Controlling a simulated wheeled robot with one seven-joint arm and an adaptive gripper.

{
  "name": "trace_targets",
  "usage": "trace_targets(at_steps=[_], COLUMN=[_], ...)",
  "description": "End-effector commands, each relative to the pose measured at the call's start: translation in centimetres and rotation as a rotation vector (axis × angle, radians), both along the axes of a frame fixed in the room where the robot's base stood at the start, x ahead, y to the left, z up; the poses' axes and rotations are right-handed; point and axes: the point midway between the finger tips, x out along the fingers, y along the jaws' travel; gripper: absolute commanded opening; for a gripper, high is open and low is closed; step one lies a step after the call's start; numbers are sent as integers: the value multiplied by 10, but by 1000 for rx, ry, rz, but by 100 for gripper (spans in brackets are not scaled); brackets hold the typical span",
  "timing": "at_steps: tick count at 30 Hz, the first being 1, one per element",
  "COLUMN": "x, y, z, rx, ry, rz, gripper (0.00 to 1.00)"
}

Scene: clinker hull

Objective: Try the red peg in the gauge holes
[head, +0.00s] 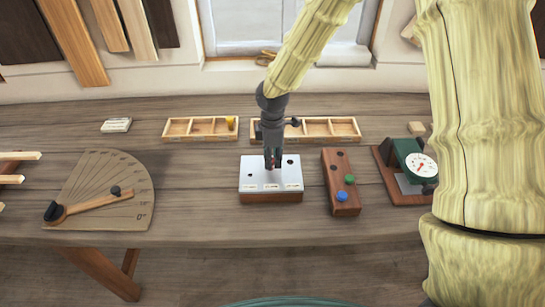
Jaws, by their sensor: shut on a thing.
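My gripper (272,160) points down over the gauge block (255,181), which has a pale metal top on a wooden base. The gripper is shut on the red peg (273,163), of which only a small bit of red shows between the fingers. One dark hole shows at the block's right and one at its left; the middle of the top is behind the gripper. I cannot tell whether the peg's tip is inside a hole or above it. Small labels line the block's front edge.
A wooden peg rack (338,165) with a green peg (349,179) and a blue peg (342,196) stands just right. A dial gauge (420,166) is farther right. Two compartment trays (200,136) (335,137) lie behind. A protractor board (110,185) lies left.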

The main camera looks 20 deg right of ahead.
Motion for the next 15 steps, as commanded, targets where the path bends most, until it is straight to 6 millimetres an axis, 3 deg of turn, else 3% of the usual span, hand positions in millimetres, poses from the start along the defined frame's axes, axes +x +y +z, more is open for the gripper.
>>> trace_targets(at_steps=[15], x=[0], y=[0], z=[26], rx=[0], ry=[0], rz=[0], gripper=[16])
